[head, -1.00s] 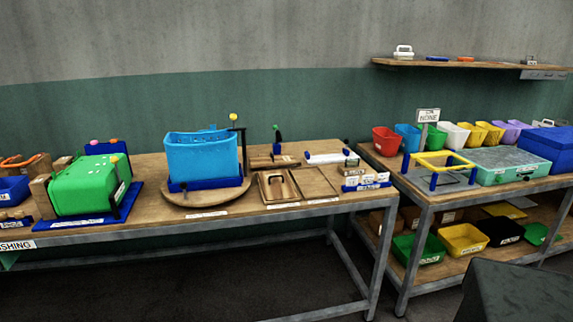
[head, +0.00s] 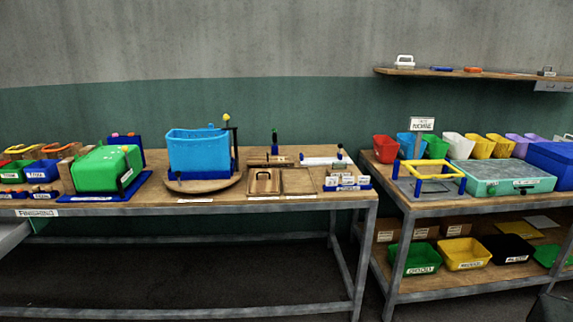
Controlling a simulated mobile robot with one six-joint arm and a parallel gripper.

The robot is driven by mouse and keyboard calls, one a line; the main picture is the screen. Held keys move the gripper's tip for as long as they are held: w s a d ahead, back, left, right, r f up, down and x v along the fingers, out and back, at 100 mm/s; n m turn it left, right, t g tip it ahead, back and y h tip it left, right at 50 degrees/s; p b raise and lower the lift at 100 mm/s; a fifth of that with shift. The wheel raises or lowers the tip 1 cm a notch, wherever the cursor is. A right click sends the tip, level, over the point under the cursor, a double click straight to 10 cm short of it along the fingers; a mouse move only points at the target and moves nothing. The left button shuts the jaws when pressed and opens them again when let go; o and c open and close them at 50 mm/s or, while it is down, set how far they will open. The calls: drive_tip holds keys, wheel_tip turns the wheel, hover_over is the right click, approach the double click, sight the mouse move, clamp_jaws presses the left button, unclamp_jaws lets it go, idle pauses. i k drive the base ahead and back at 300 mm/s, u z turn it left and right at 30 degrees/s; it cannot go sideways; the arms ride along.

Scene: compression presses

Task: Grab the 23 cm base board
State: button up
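Flat wooden boards lie on the long work table (head: 160,209) in the head view, right of the blue bin. One framed board (head: 264,182) has a dark handle-like piece on it, and a plain board (head: 298,181) lies beside it. Thin wooden pieces (head: 270,161) lie behind them. The labels along the front edge are too small to read, so I cannot tell which piece is the 23 cm base board.
A blue bin (head: 198,150) stands on a round wooden board; a green container (head: 103,170) lies tilted to its left. A small blue rack (head: 346,187) stands at the right corner. A second table (head: 440,205) with colored bins stands to the right, across a narrow gap.

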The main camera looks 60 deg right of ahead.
sight(278, 159)
drive_tip(key=k, duration=0.9)
drive_tip(key=z, duration=0.6)
drive_tip(key=i, duration=0.95)
drive_tip(key=u, duration=0.05)
